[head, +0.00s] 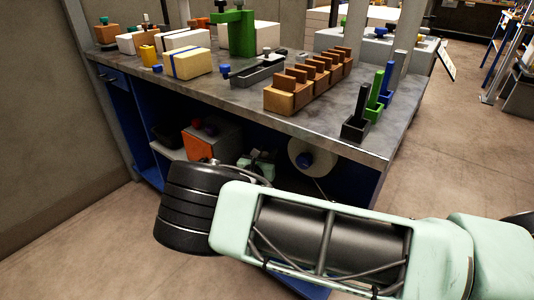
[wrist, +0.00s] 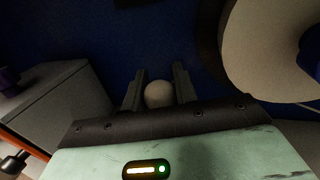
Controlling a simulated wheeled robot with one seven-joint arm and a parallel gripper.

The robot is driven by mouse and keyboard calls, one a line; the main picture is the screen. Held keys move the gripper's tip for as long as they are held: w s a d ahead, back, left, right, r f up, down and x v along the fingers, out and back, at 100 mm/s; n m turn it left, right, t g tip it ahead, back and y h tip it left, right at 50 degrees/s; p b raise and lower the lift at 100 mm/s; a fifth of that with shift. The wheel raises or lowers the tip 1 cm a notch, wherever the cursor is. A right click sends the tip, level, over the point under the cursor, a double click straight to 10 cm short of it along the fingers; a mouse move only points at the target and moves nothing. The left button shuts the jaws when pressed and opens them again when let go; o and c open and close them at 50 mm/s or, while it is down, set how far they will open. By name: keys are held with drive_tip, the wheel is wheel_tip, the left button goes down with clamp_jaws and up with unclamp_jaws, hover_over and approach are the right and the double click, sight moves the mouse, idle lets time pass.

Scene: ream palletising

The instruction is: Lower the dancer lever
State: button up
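A pale round knob (wrist: 159,94) sits between the two fingers of my gripper (wrist: 159,85) in the wrist view. I take it as the end of the dancer lever; the lever's arm is hidden behind it. The fingers stand apart, one on each side of the knob. I cannot tell whether they touch it. In the head view my gripper (head: 262,160) is small and partly hidden by my arm, under the bench beside the white roll (head: 304,148). The roll also shows at the right of the wrist view (wrist: 255,45).
The bench top (head: 215,95) lies above my gripper, carrying wooden blocks, boxes and holders. A grey box with an orange front (head: 199,145) stands on the lower shelf left of my gripper; its grey side (wrist: 60,105) is close in the wrist view. Floor right of the bench is clear.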

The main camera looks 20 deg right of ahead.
clamp_jaws()
drive_tip(key=f+b, duration=0.1)
drive_tip(key=f+t+b, duration=0.1)
drive_tip(key=shift+s+a+n+t+h+b, duration=0.2)
drive_tip(key=shift+a+n+t+h+b, duration=0.1)
drive_tip(key=shift+a+h+b, duration=0.1)
drive_tip(key=t+b, duration=0.1)
drive_tip(key=f+n+t+h+b, duration=0.1)
drive_tip(key=b, duration=0.1)
drive_tip(key=shift+s+a+f, duration=0.1)
drive_tip(key=shift+s+a, duration=0.1)
drive_tip(key=shift+s, duration=0.05)
drive_tip(key=o, duration=0.7)
unclamp_jaws()
drive_tip(key=shift+a, duration=0.1)
drive_tip(key=v, duration=0.5)
drive_tip(key=p+v, duration=0.1)
drive_tip(key=v, duration=1.1)
drive_tip(key=shift+f, duration=0.35)
drive_tip(key=shift+c, duration=0.4)
